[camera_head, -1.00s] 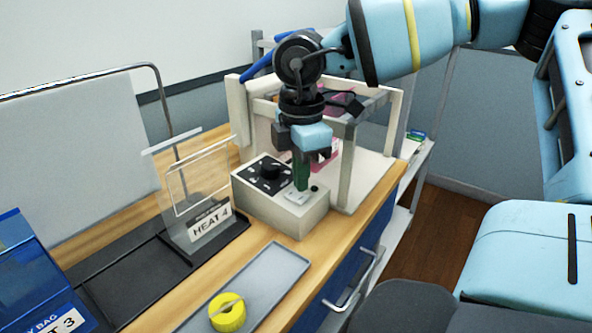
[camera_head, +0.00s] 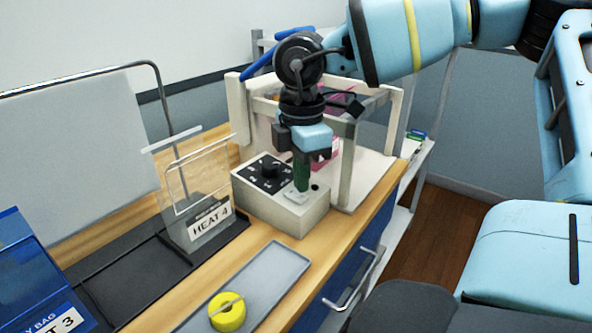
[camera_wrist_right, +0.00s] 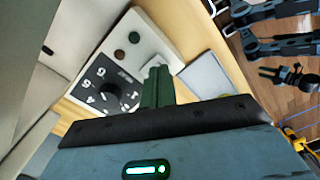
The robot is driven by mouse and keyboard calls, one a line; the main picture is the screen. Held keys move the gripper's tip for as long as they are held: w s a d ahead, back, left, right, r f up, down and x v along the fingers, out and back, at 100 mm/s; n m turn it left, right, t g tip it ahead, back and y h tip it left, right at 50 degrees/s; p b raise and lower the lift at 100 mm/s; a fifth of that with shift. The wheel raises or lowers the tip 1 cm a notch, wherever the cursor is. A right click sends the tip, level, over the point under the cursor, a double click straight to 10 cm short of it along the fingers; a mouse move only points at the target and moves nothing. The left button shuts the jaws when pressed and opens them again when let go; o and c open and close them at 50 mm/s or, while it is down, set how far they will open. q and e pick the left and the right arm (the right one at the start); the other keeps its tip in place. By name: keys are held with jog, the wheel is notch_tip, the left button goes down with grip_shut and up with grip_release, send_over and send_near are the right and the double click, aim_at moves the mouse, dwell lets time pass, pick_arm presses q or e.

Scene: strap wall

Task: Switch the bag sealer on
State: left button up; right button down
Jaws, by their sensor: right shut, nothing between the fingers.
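The bag sealer has a cream control box (camera_head: 262,209) with a black dial panel (camera_head: 270,174) on top and a frame behind it. My right gripper (camera_head: 301,189) points down over the box's near right part, with its green fingers shut and empty. Their tips are at or just above a pale plate (camera_head: 293,198) on the box top; contact cannot be told. My left gripper is out of view.
A clear stand (camera_head: 198,190) labelled "HEAT 4" is left of the sealer. A grey tray (camera_head: 268,268) with a yellow roll (camera_head: 227,312) lies in front. A blue bin (camera_head: 30,270) stands at the left. The wooden counter ends at right above a drawer handle (camera_head: 352,285).

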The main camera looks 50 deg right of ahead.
aim_at(301, 196)
jog(key=shift+f+b, duration=0.75)
jog(key=shift+f, duration=0.2)
dwell(0.5)
jog(key=shift+s, duration=0.1)
jog(key=shift+r+p, duration=1.45)
jog(key=shift+r, duration=2.15)
